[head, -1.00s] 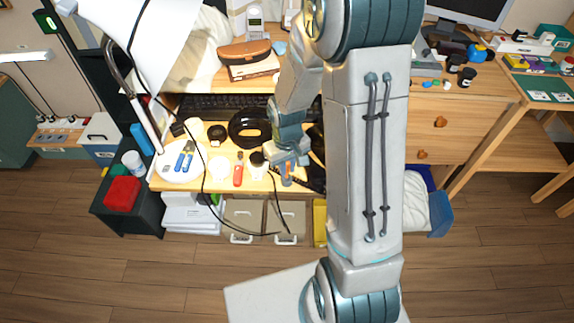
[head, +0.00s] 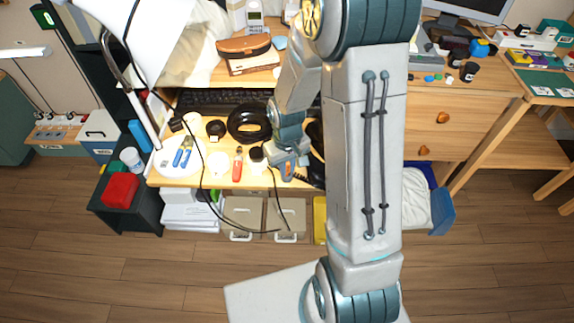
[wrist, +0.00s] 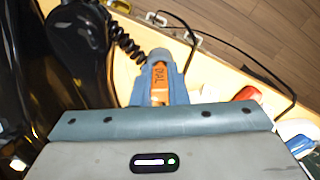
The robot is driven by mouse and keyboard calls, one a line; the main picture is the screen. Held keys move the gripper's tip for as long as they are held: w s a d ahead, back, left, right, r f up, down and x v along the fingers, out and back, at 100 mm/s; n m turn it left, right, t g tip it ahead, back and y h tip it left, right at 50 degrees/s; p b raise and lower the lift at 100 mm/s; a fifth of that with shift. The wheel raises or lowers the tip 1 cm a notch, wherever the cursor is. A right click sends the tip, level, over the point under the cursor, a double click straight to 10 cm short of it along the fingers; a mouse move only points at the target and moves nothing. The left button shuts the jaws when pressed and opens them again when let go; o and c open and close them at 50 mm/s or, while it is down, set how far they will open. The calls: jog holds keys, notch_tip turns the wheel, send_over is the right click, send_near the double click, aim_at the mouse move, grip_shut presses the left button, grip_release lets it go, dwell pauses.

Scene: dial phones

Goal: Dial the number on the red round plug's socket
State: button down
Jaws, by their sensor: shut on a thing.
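My gripper (head: 287,158) is low over the front edge of the desk, beside a black phone (wrist: 80,25). It is shut on an orange piece marked "DIAL" (wrist: 159,85), whose orange also shows in the head view (head: 287,171). In the wrist view my fingers (wrist: 160,72) flank this piece. The phone's coiled cord (wrist: 128,42) runs close by the fingertips. The phone is partly hidden behind my arm in the head view. A strip with several small plugs or sockets (head: 62,133) is at the far left; its numbers and plug shapes are too small to read.
The desk (head: 225,177) holds a black ring-shaped thing (head: 249,123), a red-handled tool (head: 238,163), blue-handled pliers (head: 183,152) and a keyboard (head: 215,100). A thin black cable (head: 203,178) loops over the front edge. Bare floor (head: 60,255) lies in front.

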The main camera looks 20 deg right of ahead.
jog(key=c, duration=1.3)
grip_release()
jog(key=shift+c, duration=0.2)
jog(key=shift+r, duration=0.1)
notch_tip(320, 180, up, 14)
jog(key=p, duration=0.2)
jog(key=s+r+m+t+p, duration=0.2)
jog(key=s+r+p, duration=0.5)
jog(key=s+r, duration=0.6)
notch_tip(320, 180, up, 3)
jog(key=shift+s+r+m+t+p, duration=0.15)
jog(key=shift+s+m+t+p, duration=0.15)
jog(key=shift+t+p, duration=0.1)
